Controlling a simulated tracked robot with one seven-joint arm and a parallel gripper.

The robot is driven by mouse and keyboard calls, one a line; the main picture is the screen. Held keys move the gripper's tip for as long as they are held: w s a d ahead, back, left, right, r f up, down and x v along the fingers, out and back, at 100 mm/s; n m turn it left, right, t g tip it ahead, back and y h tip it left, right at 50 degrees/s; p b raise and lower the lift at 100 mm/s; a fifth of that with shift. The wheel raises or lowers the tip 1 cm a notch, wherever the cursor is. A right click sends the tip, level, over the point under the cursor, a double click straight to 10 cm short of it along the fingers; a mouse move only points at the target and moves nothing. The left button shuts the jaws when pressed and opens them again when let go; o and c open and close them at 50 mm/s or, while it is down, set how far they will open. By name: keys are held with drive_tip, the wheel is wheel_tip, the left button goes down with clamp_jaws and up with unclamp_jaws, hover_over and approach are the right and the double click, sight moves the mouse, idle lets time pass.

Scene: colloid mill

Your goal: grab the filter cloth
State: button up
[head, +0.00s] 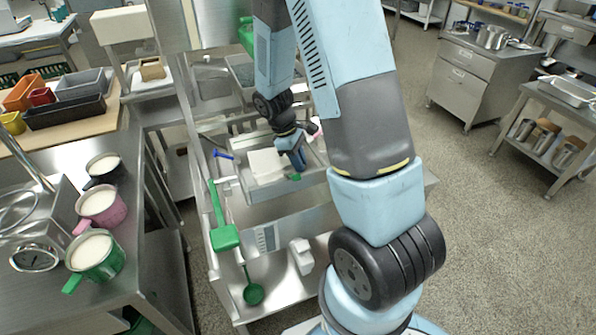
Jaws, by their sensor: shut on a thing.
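The white filter cloth (266,162) lies in a shallow steel tray (262,191) on the steel cart, in the middle of the head view. My gripper (297,174) points down into the tray at the right edge of the white cloth. It is shut on the cloth there, though the fingers are small and the exact grip is hard to see. A small green spot shows at the fingertips. My arm covers the right part of the tray.
A green scoop (224,236) and a green ladle (253,293) are on the cart's left and front, with a white block (300,256) nearby. A blue-handled tool (223,155) lies left of the tray. Milk-filled jugs (97,253) stand on the left counter.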

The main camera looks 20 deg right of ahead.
wheel_tip(320, 180, up, 12)
idle(0.5)
wheel_tip(320, 180, up, 9)
idle(0.5)
